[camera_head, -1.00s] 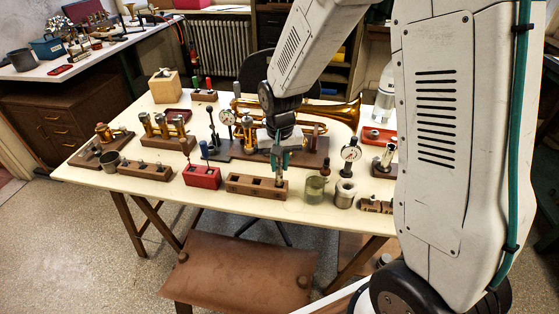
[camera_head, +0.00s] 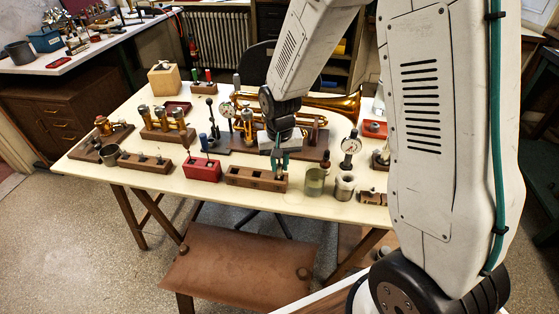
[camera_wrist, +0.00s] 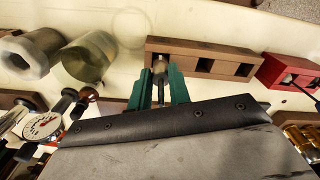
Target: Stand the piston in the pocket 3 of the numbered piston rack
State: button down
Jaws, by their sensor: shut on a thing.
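The numbered piston rack (camera_head: 243,180) is a long brown wooden block with square pockets near the table's front edge. It also shows in the wrist view (camera_wrist: 222,48), with two pockets empty. My gripper (camera_head: 280,161) has green fingers, which also show in the wrist view (camera_wrist: 160,88). It is shut on the piston (camera_wrist: 160,70), a slim metal cylinder held between the fingers. The piston is at the rack's right-end pocket in the head view. Its lower end is at or in that pocket; how deep is hidden. I cannot read the pocket numbers.
A red block (camera_head: 203,172) with tools stands left of the rack. A glass jar (camera_head: 315,181) and a metal cup (camera_head: 344,187) stand close on its right. A brown stool (camera_head: 235,270) is in front.

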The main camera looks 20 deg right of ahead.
jog(key=shift+f, duration=0.25)
jog(key=c, duration=1.2)
grip_release()
jog(key=shift+c, duration=0.2)
jog(key=shift+r, duration=0.15)
notch_tip(320, 180, up, 8)
jog(key=shift+s+f, duration=0.1)
jog(key=shift+f, duration=0.1)
jog(key=s+d+r+n, duration=0.1)
jog(key=s+r, duration=0.4)
jog(key=s, duration=0.3)
jog(key=s+d+r+n, duration=0.1)
jog(key=s+r, duration=0.5)
jog(key=s, duration=0.3)
jog(key=s+d+r+t, duration=0.1)
jog(key=s+r, duration=0.4)
jog(key=s, duration=0.4)
jog(key=shift+s+r+n, duration=0.2)
jog(key=shift+r+n, duration=0.15)
jog(key=shift+n, duration=0.05)
